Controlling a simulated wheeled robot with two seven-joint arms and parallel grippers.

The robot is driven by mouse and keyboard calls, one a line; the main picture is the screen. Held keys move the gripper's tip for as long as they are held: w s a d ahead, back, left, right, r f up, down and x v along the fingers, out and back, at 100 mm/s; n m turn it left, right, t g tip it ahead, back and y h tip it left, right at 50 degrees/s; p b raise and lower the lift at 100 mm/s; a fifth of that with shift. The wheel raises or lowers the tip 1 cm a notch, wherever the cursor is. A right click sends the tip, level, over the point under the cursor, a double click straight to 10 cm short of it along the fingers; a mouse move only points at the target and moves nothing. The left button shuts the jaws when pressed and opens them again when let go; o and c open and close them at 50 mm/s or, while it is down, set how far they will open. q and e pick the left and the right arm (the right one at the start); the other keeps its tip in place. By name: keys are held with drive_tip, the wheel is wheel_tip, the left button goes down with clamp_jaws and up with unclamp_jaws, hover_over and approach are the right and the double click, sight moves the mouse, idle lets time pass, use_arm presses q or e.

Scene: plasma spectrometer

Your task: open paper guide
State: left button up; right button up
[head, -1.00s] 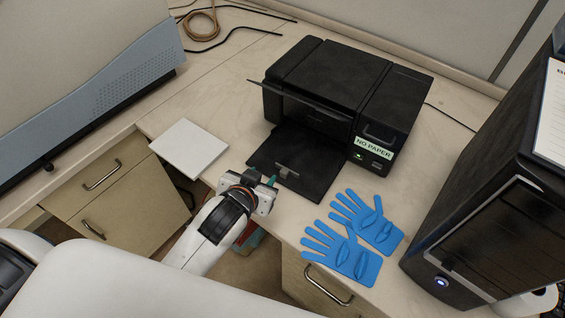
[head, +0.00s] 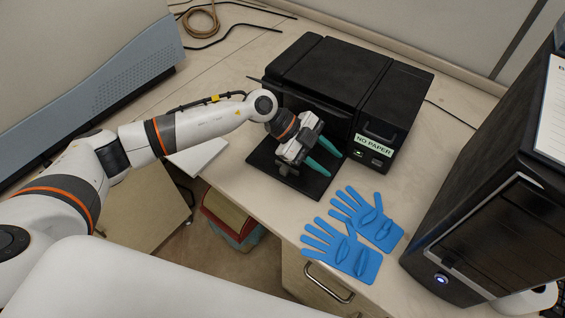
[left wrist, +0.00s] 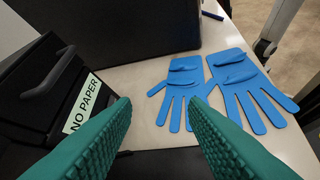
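The black printer (head: 335,72) stands on the desk with its front paper tray (head: 262,165) folded out; the tray's dark edge also shows in the left wrist view (left wrist: 165,163). My left gripper (head: 327,157) is above the tray, in front of the printer's opening. Its green fingers are apart with nothing between them, as the left wrist view (left wrist: 160,112) shows. The paper guide on the tray is mostly or wholly hidden by the gripper, so I cannot tell its state. My right gripper is not in view.
Blue gloves (head: 362,232) lie on the desk in front of the printer. A black computer tower (head: 480,220) stands at the right. A white stack (head: 200,157) is partly behind my left arm. A "NO PAPER" label (head: 374,143) is on the printer's right front.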

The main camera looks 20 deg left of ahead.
sight(284, 168)
use_arm(q)
drive_tip(key=w+a+f+n+g+y, duration=0.1)
drive_tip(key=w+a+f+n+y, duration=0.15)
drive_tip(key=a+y, duration=0.7)
drive_tip(key=f+h, duration=0.1)
drive_tip(key=f, duration=0.1)
drive_tip(key=a+f+h+p, duration=0.1)
drive_tip(key=f, duration=0.1)
drive_tip(key=f+h+p, duration=0.1)
drive_tip(key=f, duration=0.2)
drive_tip(key=shift+s+a+m, duration=0.2)
drive_tip(key=shift+s+m, duration=0.05)
drive_tip(key=shift+s, duration=0.05)
drive_tip(key=shift+c, duration=0.3)
clamp_jaws()
